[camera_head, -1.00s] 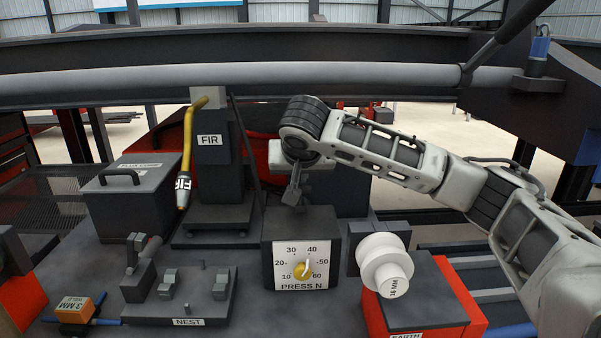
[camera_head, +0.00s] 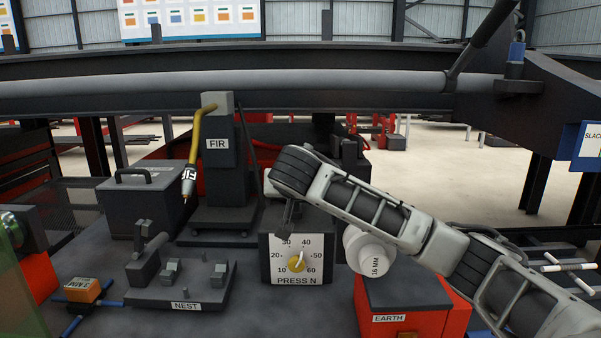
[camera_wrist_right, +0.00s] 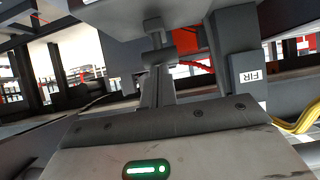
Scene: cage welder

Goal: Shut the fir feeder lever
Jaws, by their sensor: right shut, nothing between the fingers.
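The fir feeder is a dark grey column (camera_head: 220,165) labelled FIR, with a yellow hose (camera_head: 197,140) ending in a nozzle (camera_head: 188,183) on its left. In the right wrist view its FIR label (camera_wrist_right: 250,77) shows at the right. I cannot clearly make out its lever in either view. My right gripper (camera_head: 287,214) is shut and empty. My left gripper is out of view.
A white spool (camera_head: 372,252) and a red EARTH box (camera_head: 415,305) lie under my right arm. The NEST fixture (camera_head: 180,285) and a lidded dark box (camera_head: 140,200) are at the left.

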